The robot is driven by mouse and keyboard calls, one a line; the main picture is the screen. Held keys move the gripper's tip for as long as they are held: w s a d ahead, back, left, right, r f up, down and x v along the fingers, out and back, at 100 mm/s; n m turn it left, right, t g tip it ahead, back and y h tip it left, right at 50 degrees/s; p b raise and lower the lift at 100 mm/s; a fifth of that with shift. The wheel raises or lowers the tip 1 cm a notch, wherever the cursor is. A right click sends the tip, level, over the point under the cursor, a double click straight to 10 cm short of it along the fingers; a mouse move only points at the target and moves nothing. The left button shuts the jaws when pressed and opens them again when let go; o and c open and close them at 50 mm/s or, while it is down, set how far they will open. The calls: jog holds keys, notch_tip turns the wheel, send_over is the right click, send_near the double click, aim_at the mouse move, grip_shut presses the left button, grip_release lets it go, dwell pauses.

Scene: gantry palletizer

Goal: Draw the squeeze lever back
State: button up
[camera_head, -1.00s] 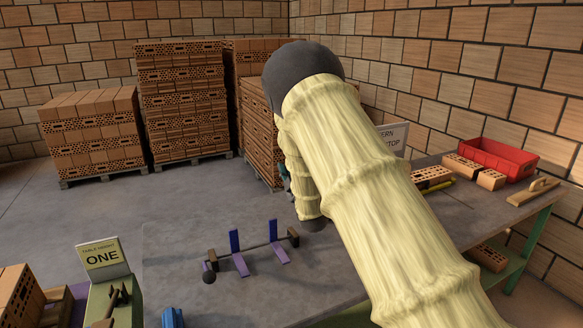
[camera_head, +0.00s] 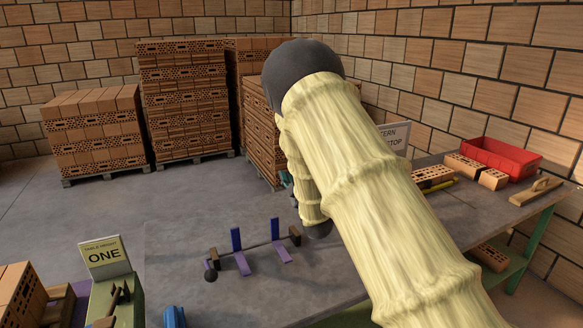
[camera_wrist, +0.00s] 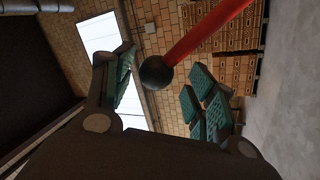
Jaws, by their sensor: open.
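A red lever (camera_wrist: 205,33) with a black ball knob (camera_wrist: 156,72) shows in the wrist view, coming in from the top right. I take it for the squeeze lever; it does not show in the head view, where my arm covers the middle. My gripper (camera_wrist: 165,90) is open, its green-padded fingers to the left and right of the knob. The knob appears between them in the picture, with space on both sides; I cannot tell its depth. In the head view only a small teal bit of the gripper (camera_head: 285,178) shows behind my arm.
A dark rod with purple brackets (camera_head: 241,262) and a black ball stands on the grey table (camera_head: 185,245). A red tray (camera_head: 500,157), loose bricks (camera_head: 432,177) and a wooden float (camera_head: 536,191) lie at the right. Brick pallets (camera_head: 182,100) stand behind. A "ONE" sign (camera_head: 105,257) is at left.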

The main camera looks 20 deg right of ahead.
jog(key=v, duration=1)
